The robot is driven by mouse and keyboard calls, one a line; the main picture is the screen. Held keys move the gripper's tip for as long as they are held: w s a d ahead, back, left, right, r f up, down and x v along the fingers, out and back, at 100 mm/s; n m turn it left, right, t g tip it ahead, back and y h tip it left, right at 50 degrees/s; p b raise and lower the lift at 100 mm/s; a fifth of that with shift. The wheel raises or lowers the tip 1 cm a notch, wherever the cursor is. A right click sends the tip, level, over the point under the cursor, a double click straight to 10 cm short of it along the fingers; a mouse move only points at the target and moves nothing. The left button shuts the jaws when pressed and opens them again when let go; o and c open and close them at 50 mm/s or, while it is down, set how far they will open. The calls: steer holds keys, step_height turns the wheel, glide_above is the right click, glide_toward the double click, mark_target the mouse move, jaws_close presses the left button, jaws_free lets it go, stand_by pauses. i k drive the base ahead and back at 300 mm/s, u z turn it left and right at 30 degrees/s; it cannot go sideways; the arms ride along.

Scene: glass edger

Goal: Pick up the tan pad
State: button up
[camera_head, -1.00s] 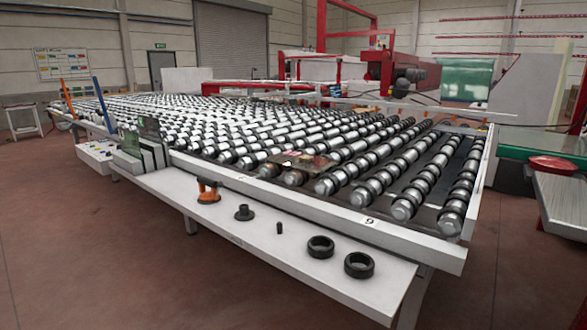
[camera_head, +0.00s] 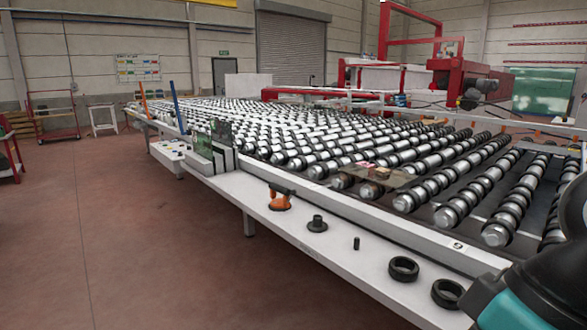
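A small tan block (camera_head: 382,173), which looks like the tan pad, lies on a brownish glass plate (camera_head: 398,181) on the rollers near the front rail. It is small in the picture and its outline is hard to make out. A reddish item (camera_head: 366,166) lies beside it on the same plate. A black and teal part of my arm shows at the lower right corner. My gripper is not in view.
The roller table (camera_head: 300,148) fills the middle. Its white front shelf (camera_head: 338,262) holds an orange-handled tool (camera_head: 281,197), a black flanged piece (camera_head: 317,224), a small black peg (camera_head: 356,243) and two black rings (camera_head: 403,268). Open floor (camera_head: 150,235) lies at left.

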mark_target(383, 171)
steer(key=u, duration=0.65)
steer(key=i, duration=0.85)
steer(key=u, duration=0.6)
steer(key=i, duration=1.25)
steer(key=z, duration=0.7)
steer(key=i, duration=0.85)
steer(key=z, duration=1.25)
steer(key=i, duration=0.45)
steer(key=z, duration=0.45)
